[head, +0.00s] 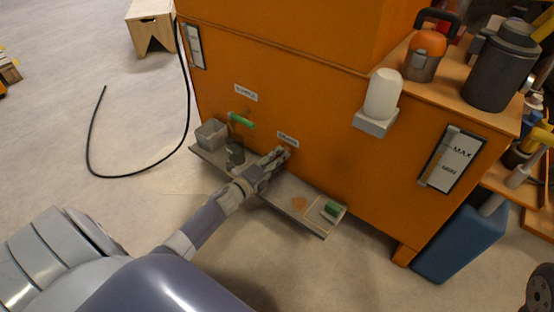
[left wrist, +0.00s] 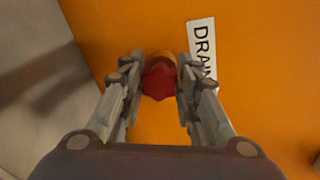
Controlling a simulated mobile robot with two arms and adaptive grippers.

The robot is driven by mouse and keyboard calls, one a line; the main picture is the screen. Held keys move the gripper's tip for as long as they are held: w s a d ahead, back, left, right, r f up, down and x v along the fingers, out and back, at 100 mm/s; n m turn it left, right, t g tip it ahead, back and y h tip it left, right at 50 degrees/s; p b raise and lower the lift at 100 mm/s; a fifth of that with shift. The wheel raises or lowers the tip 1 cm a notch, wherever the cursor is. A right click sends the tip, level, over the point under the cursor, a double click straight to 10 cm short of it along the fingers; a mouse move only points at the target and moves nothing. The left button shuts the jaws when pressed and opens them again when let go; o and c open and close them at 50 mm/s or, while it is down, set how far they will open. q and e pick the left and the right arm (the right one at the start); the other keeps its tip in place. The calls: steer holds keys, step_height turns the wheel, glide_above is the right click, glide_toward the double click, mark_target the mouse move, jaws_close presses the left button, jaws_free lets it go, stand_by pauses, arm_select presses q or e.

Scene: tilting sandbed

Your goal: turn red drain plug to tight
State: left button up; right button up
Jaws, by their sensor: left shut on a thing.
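The red drain plug (left wrist: 159,82) sits on the orange cabinet wall, beside a white label (left wrist: 203,48) whose visible letters read "DRAI". In the left wrist view the plug lies between the two fingers of my left gripper (left wrist: 158,86), which is shut on it. In the head view my left gripper (head: 283,154) reaches the lower front of the orange cabinet (head: 320,110), just under the small label (head: 288,139). There the fingers hide the plug. My right gripper is not in view.
A grey shelf (head: 318,227) runs below the plug, with a grey box (head: 212,134), a dark cup (head: 235,154) and a green block (head: 332,209) on it. A green-handled valve (head: 241,120) is to the left. A black hose (head: 130,175) lies on the open floor.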

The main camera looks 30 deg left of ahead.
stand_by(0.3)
arm_select(q)
steer(key=o, duration=1.1)
steer(key=s, duration=0.8)
steer(key=s+a+r, duration=0.1)
steer(key=s, duration=0.3)
steer(key=shift+w+r, duration=0.1)
